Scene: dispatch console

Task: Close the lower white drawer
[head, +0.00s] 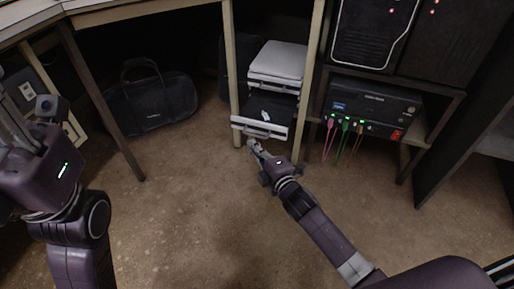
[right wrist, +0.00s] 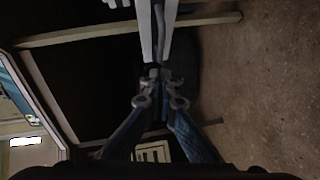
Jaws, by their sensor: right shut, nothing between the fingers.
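The lower white drawer (head: 262,132) is in the small unit under the desk in the head view. It is pulled out, and its dark inside shows behind the white front. A small pale item (head: 265,115) lies in it. My right gripper (head: 252,145) is shut and empty, its tips at the drawer's front, low and left of its middle. I cannot tell whether they touch. In the right wrist view the shut fingertips (right wrist: 154,73) are close to a white edge (right wrist: 146,35).
The upper white drawer (head: 273,83) is above, under a grey top. Wooden posts (head: 231,60) flank the unit. A black console box (head: 372,102) with coloured cables (head: 344,140) stands right. A black bag (head: 150,100) lies left. The floor in front is clear.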

